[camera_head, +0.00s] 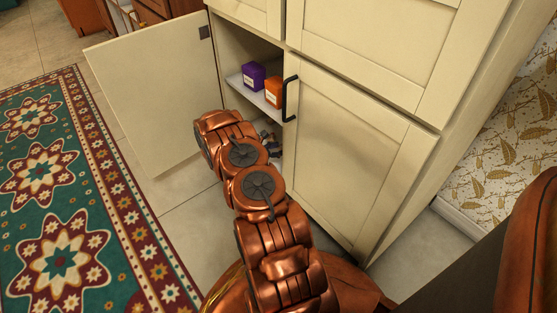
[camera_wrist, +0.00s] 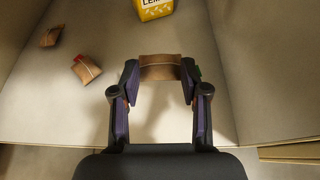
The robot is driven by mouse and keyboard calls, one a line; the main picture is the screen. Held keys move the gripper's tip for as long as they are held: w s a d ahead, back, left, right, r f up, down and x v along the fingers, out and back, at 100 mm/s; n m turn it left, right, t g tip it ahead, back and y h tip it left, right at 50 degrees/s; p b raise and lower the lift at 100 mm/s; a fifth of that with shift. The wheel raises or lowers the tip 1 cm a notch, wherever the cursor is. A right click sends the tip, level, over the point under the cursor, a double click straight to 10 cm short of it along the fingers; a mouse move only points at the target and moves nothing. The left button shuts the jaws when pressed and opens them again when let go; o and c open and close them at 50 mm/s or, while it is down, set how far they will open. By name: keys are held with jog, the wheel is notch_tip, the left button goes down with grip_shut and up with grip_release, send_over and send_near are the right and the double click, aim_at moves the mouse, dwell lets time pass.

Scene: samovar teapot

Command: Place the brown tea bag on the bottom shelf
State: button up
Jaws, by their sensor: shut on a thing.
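My gripper (camera_wrist: 159,74) is shut on a brown tea bag (camera_wrist: 160,66), which sits between its two fingertips in the wrist view. The pale bottom shelf (camera_wrist: 60,110) of the cabinet lies beneath; I cannot tell whether the held bag touches it. Two more brown tea bags lie on this shelf at the left, one near the back (camera_wrist: 50,36) and one with a red tab (camera_wrist: 86,70). In the head view my gripper (camera_head: 271,146) is at the lower part of the open cabinet, mostly hidden behind my arm.
A yellow box (camera_wrist: 154,9) stands at the back of the bottom shelf. A purple box (camera_head: 253,75) and an orange box (camera_head: 273,92) stand on the upper shelf. The cabinet door (camera_head: 155,90) is open at the left; a closed door (camera_head: 345,150) is at the right.

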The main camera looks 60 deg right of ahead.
aim_at(279, 160)
notch_tip(279, 160, down, 4)
jog(key=shift+f+b, duration=0.2)
jog(key=shift+b, duration=0.9)
jog(key=shift+s+d+f+b, duration=0.1)
jog(key=shift+d+f+b, duration=0.05)
jog(key=shift+b, duration=0.15)
jog(key=o, duration=0.9)
